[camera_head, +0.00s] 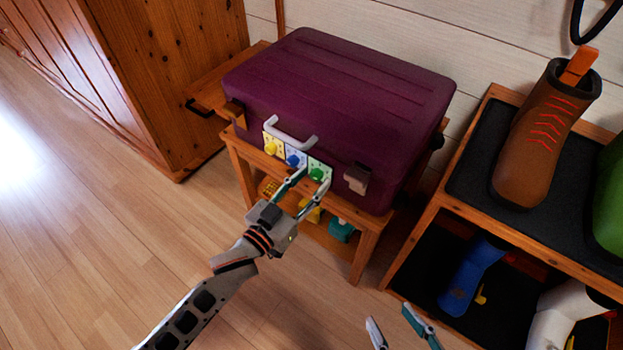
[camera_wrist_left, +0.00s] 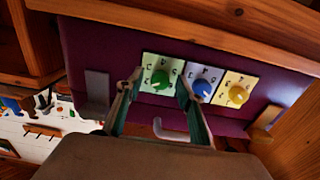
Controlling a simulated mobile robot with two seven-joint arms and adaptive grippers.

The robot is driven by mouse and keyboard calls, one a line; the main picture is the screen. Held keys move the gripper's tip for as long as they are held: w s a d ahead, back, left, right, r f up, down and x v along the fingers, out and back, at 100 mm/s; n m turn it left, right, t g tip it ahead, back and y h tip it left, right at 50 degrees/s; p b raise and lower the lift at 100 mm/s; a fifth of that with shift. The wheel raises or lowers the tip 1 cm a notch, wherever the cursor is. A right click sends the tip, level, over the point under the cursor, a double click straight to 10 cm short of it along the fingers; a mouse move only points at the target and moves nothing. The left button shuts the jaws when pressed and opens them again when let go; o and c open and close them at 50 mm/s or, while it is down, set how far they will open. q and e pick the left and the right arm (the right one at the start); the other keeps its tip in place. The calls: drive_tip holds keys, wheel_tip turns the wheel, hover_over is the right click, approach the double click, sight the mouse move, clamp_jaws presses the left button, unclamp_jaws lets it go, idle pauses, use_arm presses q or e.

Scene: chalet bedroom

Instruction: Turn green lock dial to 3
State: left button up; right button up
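The green lock dial (camera_head: 316,174) is on the front of a purple suitcase (camera_head: 345,85), right of the blue dial (camera_head: 293,160) and yellow dial (camera_head: 271,148). In the left wrist view the green dial (camera_wrist_left: 160,80) is on a pale green plate with marks too small to read surely; I cannot tell its setting. My left gripper (camera_head: 314,178) is open, its fingertips on either side of the green dial. In the left wrist view the fingers (camera_wrist_left: 158,84) show a gap around it; contact is unclear. My right gripper (camera_head: 391,318) is open and empty at the bottom edge.
The suitcase lies on a wooden stand (camera_head: 367,245) with small items on its lower shelf. A grey handle (camera_head: 291,134) sticks out above the dials. A shelf (camera_head: 429,215) with boots stands on the right, a wooden cabinet (camera_head: 180,75) on the left. The floor in front is clear.

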use_arm(q)
drive_tip(key=shift+w+d, duration=0.15)
drive_tip(key=shift+w, duration=0.1)
clamp_jaws()
drive_tip(key=shift+r, duration=0.1)
